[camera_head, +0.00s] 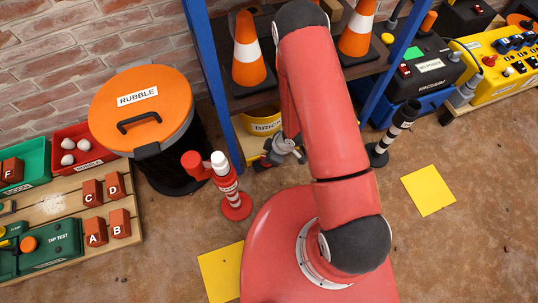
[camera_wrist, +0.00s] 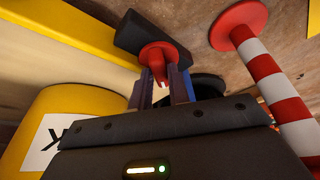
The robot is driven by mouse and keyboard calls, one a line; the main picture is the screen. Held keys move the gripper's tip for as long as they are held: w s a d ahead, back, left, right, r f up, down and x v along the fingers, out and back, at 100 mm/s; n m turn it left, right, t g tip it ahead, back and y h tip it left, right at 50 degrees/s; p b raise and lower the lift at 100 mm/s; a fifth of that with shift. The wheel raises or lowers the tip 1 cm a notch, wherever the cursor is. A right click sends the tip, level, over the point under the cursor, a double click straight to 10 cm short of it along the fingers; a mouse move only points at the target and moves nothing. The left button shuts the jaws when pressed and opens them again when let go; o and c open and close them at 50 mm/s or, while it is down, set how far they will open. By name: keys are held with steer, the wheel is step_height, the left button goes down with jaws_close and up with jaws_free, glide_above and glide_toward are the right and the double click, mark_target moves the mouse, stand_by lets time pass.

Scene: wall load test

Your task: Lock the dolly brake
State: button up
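My gripper (camera_head: 283,148) is low at the front of the blue-posted shelf, beside the yellow bucket. In the wrist view its two fingers (camera_wrist: 160,88) are apart, with a red knob-like part (camera_wrist: 156,55) at or between their tips. The red part joins a dark block (camera_wrist: 140,38) by a yellow edge (camera_wrist: 70,35). These look like the brake lever on the dolly's yellow frame, but I cannot be sure. In the head view my arm and gripper hide most of this spot. Whether the fingers press on the red part cannot be told.
A red-and-white striped post (camera_head: 229,185) stands close left of my gripper; it also shows in the wrist view (camera_wrist: 268,80). The yellow bucket (camera_head: 259,123) is near. A rubble bin (camera_head: 141,105) stands left, a black striped post (camera_head: 392,135) right. The right floor is mostly clear.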

steer(key=o, duration=0.3)
steer(key=shift+o, duration=0.2)
steer(key=shift+w, duration=0.1)
